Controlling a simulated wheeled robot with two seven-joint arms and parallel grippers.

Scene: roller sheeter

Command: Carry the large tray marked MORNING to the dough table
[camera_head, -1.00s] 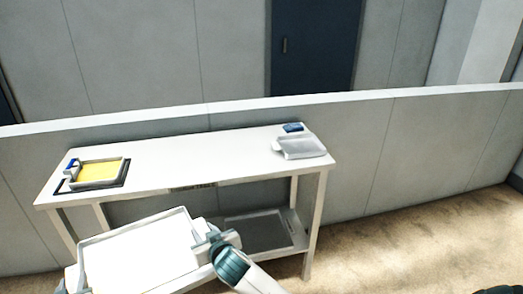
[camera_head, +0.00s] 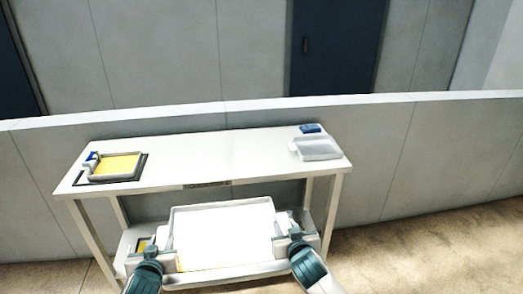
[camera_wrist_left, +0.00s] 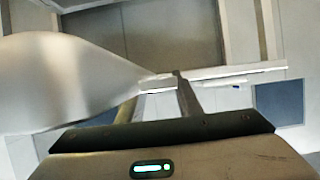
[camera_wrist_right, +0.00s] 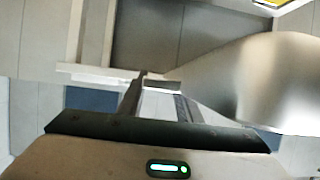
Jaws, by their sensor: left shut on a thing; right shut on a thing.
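A large white tray (camera_head: 222,235) is held level between my two grippers, in front of the table. My left gripper (camera_head: 152,252) is shut on its left side and my right gripper (camera_head: 292,238) is shut on its right side. The tray's wall fills part of the left wrist view (camera_wrist_left: 60,80) and the right wrist view (camera_wrist_right: 270,80). No MORNING marking can be read on it. The long white table (camera_head: 225,157) stands beyond the tray, with a small unreadable label (camera_head: 207,184) on its front edge.
A small yellow-filled tray (camera_head: 115,166) sits on a dark-outlined mat at the table's left end. A grey tray (camera_head: 317,149) and a blue item (camera_head: 310,128) sit at the right end. The tabletop's middle is clear. A low grey wall (camera_head: 420,160) runs behind.

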